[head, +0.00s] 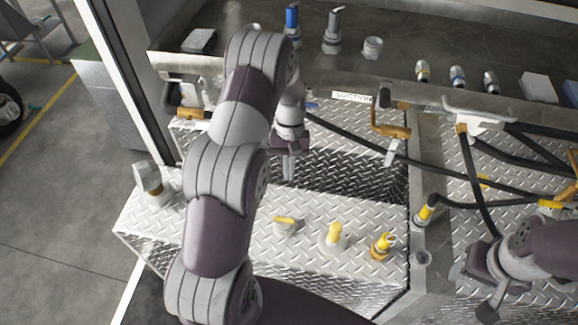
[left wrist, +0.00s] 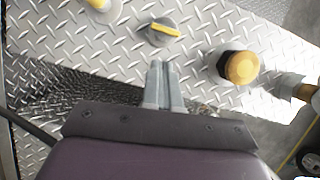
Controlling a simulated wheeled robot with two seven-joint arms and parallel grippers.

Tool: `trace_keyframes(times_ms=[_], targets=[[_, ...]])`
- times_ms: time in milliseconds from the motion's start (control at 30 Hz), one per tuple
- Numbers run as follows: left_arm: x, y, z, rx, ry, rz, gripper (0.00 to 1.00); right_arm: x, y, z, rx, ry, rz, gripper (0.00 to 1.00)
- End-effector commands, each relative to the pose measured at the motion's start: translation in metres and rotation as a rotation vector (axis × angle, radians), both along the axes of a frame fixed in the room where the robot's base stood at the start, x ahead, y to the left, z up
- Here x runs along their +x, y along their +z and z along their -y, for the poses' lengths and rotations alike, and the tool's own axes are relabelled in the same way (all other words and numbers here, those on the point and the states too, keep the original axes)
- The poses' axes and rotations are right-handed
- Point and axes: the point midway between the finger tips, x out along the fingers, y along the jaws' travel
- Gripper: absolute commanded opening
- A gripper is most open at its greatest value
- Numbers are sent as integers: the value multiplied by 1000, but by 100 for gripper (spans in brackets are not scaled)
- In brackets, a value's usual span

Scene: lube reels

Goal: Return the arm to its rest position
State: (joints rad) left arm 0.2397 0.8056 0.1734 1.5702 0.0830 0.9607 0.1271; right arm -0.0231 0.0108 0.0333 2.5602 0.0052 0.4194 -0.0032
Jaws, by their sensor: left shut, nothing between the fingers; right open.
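My left arm (head: 228,170) reaches up through the middle of the head view and bends down at its far end. My left gripper (head: 289,170) points down over the diamond-plate recess. In the left wrist view its two grey fingers (left wrist: 163,78) are together with nothing between them. A round grey knob with a yellow bar (left wrist: 160,32) lies beyond the fingertips in that view, apart from them. My right gripper (head: 474,292) is at the lower right of the head view, open and empty, over the diamond plate.
Yellow-handled valves (head: 334,235) stand on the silver diamond-plate step (head: 300,262). A yellow-topped fitting (left wrist: 240,68) stands right of the left fingers. Black hoses (head: 360,142) cross toward the right. The dark upper shelf (head: 400,45) holds several fittings. Open floor (head: 60,210) lies left.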

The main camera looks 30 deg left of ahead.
Motion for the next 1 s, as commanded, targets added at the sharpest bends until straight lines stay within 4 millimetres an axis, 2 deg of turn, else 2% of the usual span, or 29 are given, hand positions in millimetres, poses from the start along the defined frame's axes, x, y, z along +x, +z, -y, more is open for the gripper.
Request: trace_keyframes(times_ms=[267,333,400,467,600,733,833,1000], targets=[[0,0,0,0,-1,1,0,0,0,0,0,0,0,56],[5,-3,-2,6,-15,33,0,0,0,0,0,0,0,56],[-13,-13,0,12,-45,43,0,0,0,0,0,0,0,56],[-30,-8,7,27,-89,86,0,0,-7,0,0,0,1,56],[-77,19,39,69,-253,253,0,0,-37,0,0,0,0,56],[-120,38,64,90,-372,383,0,0,-57,0,0,0,0,56],[-134,48,74,95,-417,441,0,0,-65,0,0,0,0,56],[-129,56,80,99,-437,488,0,0,-68,0,0,0,0,56]])
